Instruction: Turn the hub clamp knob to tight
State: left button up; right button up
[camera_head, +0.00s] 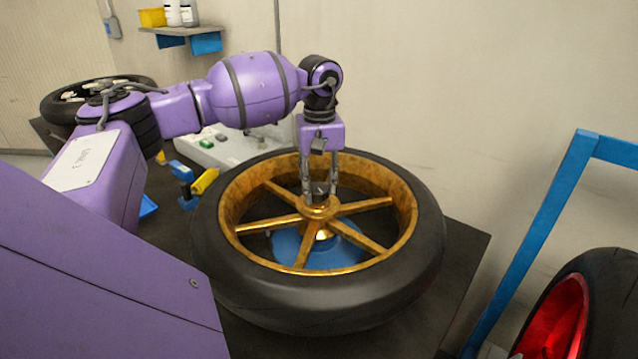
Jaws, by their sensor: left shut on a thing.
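A wheel with a black tyre (330,308) and gold spokes lies flat on a dark bench. At its centre is the gold hub (318,210). My left gripper (320,190) points straight down over the hub, inside the rim. Its fingers are shut on a small grey piece at the hub's top, which looks to be the clamp knob (320,188). The fingers hide most of the knob, so its turn position cannot be read. A blue round base (290,252) shows under the spokes. My right gripper is not in view.
A control box with green buttons (215,143) and a yellow-handled tool (205,181) stand behind the wheel at left. Another tyre (65,103) lies at the far left. A blue frame (545,220) and a red-rimmed wheel (560,315) stand at right.

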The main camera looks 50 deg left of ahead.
aim_at(320, 186)
pick_arm(q)
jog(key=shift+w+r, duration=0.15)
jog(key=shift+r, duration=0.1)
dwell(0.3)
jog(key=o, duration=0.9)
jog(key=shift+o, duration=1)
jog(key=shift+f, duration=0.15)
notch_tip(320, 186, up, 12)
